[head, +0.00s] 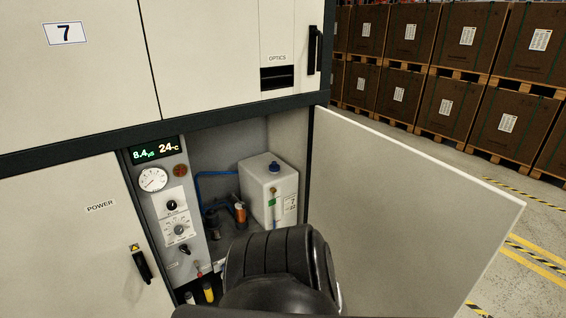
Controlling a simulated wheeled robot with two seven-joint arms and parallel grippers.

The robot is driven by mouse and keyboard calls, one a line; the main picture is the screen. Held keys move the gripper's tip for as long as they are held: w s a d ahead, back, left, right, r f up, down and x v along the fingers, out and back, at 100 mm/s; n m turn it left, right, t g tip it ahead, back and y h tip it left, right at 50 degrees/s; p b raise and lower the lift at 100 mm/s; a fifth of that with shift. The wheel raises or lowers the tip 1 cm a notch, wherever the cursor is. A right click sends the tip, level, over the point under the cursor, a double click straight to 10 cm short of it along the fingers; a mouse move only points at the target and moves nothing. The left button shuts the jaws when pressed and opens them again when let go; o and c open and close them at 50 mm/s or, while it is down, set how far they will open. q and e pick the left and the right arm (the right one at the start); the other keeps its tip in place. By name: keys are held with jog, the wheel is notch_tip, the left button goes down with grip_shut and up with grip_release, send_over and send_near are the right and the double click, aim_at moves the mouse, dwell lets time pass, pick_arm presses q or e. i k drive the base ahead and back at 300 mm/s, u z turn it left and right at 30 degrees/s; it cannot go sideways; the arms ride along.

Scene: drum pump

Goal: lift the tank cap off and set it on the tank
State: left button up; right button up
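The white tank (262,192) stands inside the open cabinet bay, to the right of the control panel. The blue tank cap (274,167) sits on the tank's top face. A dark rounded part of my own arm fills the bottom middle and hides the lower front of the bay. Neither of my grippers shows in the head view, so I cannot see whether they are open or shut.
The open door (410,215) stands to the right of the bay. The control panel (165,205) with gauge and knobs edges the bay's left side. A blue hose (199,190) and a pump-like unit (211,222) lie left of the tank. Stacked boxes (460,50) stand far behind.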

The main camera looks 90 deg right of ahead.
aim_at(274, 167)
jog(key=z, duration=2.55)
jog(key=i, duration=1.9)
jog(key=u, duration=0.95)
